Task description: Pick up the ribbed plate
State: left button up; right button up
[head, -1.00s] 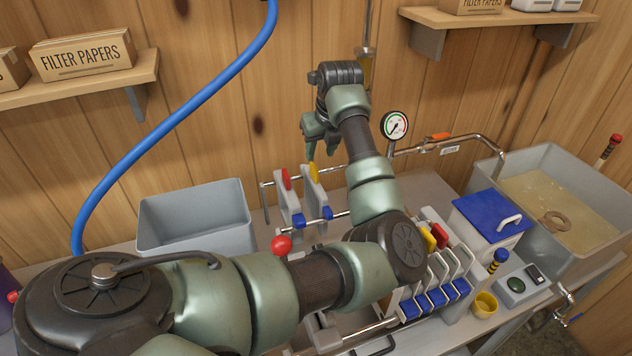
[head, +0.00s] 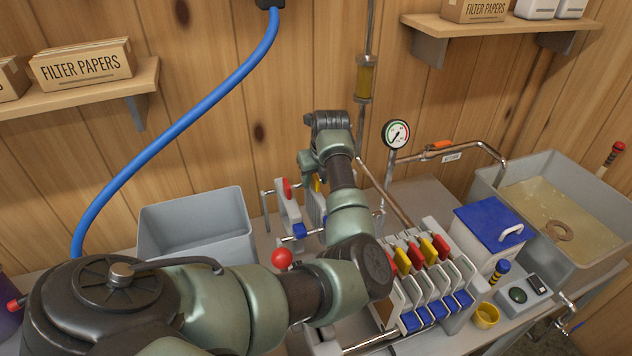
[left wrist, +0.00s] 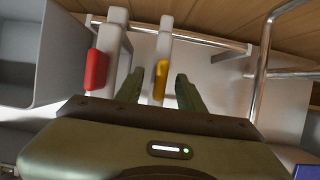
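Two plates hang apart on the press rails: one with a red tab (head: 287,188) and one with a yellow tab (head: 316,186), partly hidden by my left arm. Which of them is ribbed I cannot tell; their faces hardly show. In the left wrist view, the yellow-tabbed plate (left wrist: 163,58) stands between the fingers of my left gripper (left wrist: 158,92), which is open with a gap on each side. The red-tabbed plate (left wrist: 108,50) is just left of the left finger. In the head view the left gripper (head: 312,170) is just above the yellow tab. My right gripper is out of view.
A grey bin (head: 195,222) stands left of the plates. A pack of red- and yellow-tabbed plates (head: 428,285) sits to the right, by a blue-lidded box (head: 490,232). A pressure gauge (head: 396,134) and pipe stand behind.

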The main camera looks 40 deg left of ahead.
pick_arm(q)
jog(key=shift+d+r, duration=0.1)
jog(key=shift+c, duration=0.9)
grip_shut()
dwell(0.5)
